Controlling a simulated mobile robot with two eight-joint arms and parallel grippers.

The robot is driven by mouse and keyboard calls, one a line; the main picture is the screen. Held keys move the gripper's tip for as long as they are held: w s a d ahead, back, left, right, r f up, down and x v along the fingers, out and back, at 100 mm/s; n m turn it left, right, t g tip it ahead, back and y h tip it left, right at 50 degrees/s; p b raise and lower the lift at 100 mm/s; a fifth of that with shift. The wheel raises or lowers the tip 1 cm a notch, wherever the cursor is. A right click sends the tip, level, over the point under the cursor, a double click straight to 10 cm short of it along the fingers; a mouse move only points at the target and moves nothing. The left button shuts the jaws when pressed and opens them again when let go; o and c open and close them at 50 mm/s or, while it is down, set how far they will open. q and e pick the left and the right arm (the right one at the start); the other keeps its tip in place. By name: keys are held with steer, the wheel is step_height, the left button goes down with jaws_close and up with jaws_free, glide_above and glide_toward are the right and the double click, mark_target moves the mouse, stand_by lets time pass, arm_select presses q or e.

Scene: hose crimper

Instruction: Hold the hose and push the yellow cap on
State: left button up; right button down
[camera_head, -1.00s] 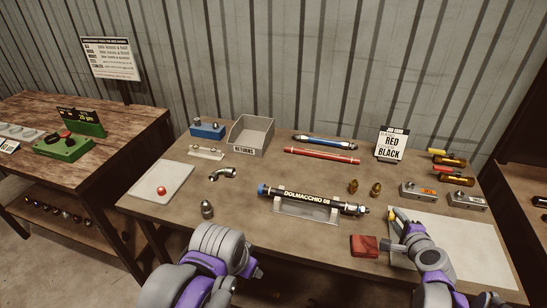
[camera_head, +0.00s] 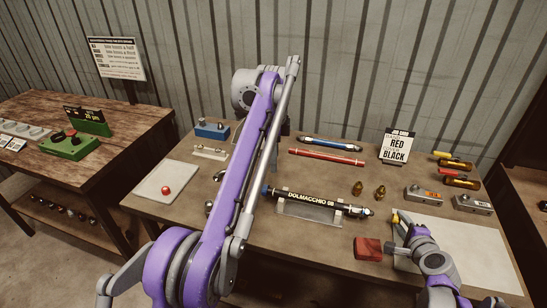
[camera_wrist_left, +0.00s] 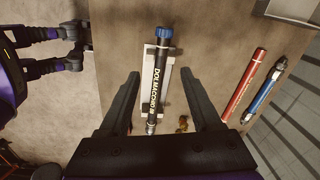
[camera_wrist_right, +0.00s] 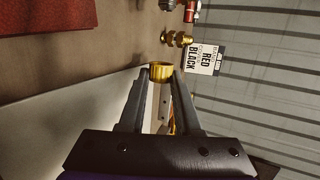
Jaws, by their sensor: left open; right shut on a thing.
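The black hose (camera_head: 318,200), lettered DOLMACCHIO 08, lies in a pale cradle (camera_head: 309,212) on the table. It has a blue end and a metal fitting at the other end. In the left wrist view the hose (camera_wrist_left: 158,75) runs between the fingers of my open left gripper (camera_wrist_left: 160,76), which is above it and apart from it. In the head view my left arm hides that gripper. My right gripper (camera_wrist_right: 161,82) is shut on the yellow cap (camera_wrist_right: 161,70), a gold ring at its fingertips. The cap also shows in the head view (camera_head: 395,217), right of the hose's metal end.
A red block (camera_head: 367,248) sits near the front edge. Brass fittings (camera_head: 379,191), a red hose (camera_head: 326,157), a blue hose (camera_head: 332,144) and a RED BLACK sign (camera_head: 395,146) stand behind. A pale mat (camera_head: 470,250) lies at right.

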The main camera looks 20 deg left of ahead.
mark_target(273, 189)
arm_select(q)
steer(key=f+m, duration=0.1)
steer(key=f, duration=0.3)
steer(key=w+f, duration=0.1)
steer(key=f, duration=0.4)
steer(key=f+m, duration=0.1)
steer(key=f, duration=0.4)
steer(key=shift+w+a+m+g, duration=0.25)
steer(key=shift+a+m+g, duration=0.05)
steer(key=shift+a+g, duration=0.1)
steer(key=shift+r, duration=0.1)
jaws_close()
stand_by(0.4)
stand_by(1.8)
